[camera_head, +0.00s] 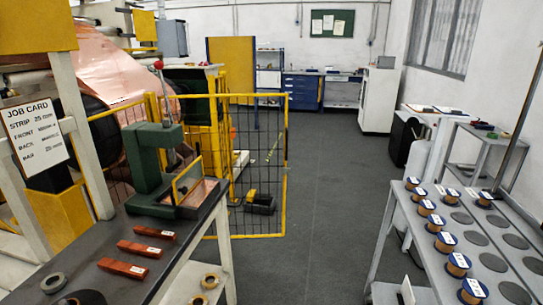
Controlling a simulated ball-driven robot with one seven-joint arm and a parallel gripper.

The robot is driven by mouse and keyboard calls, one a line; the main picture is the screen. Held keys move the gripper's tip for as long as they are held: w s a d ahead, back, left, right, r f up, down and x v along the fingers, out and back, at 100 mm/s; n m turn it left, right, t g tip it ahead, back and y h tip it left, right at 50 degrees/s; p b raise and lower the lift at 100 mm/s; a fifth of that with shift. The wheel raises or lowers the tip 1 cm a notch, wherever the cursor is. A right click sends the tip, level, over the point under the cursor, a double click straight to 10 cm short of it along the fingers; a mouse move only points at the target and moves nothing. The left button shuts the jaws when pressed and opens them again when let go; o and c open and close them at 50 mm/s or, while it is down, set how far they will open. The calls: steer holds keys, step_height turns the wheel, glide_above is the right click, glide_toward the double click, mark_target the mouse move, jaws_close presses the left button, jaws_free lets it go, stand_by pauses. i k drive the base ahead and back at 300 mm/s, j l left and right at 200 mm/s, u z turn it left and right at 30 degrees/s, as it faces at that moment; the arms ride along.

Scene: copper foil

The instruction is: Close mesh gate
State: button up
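The mesh gate (286,165) is a yellow-framed panel with dark wire mesh, left of centre in the head view. It stands upright beyond the dark workbench, and its right post is at the edge of the grey aisle. The bench and the green press hide part of its left side. More yellow-framed mesh fence (150,108) runs to the left in front of the copper foil machine. I cannot make out a latch or handle. My gripper is not in view.
The dark workbench (90,252) with red bars and a green press (150,165) fills the front left. A grey bench (478,218) with wire spools stands at the right. The aisle floor (325,210) between them is clear. A white cabinet (378,100) stands at the back.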

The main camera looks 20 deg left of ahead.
mark_target(286, 171)
steer(key=i+u, duration=0.4)
steer(key=i, duration=0.15)
steer(key=i+l+u, duration=0.4)
steer(key=i, duration=0.15)
steer(key=i+l+u, duration=0.3)
steer(key=i+u, duration=0.15)
steer(key=i+l, duration=0.15)
steer(key=i, duration=0.3)
steer(key=i+l+u, duration=0.1)
steer(key=i, duration=0.3)
steer(key=i+l, duration=0.15)
steer(key=i, duration=0.3)
steer(key=i+l+u, duration=0.1)
steer(key=i, duration=0.35)
steer(key=l, duration=0.1)
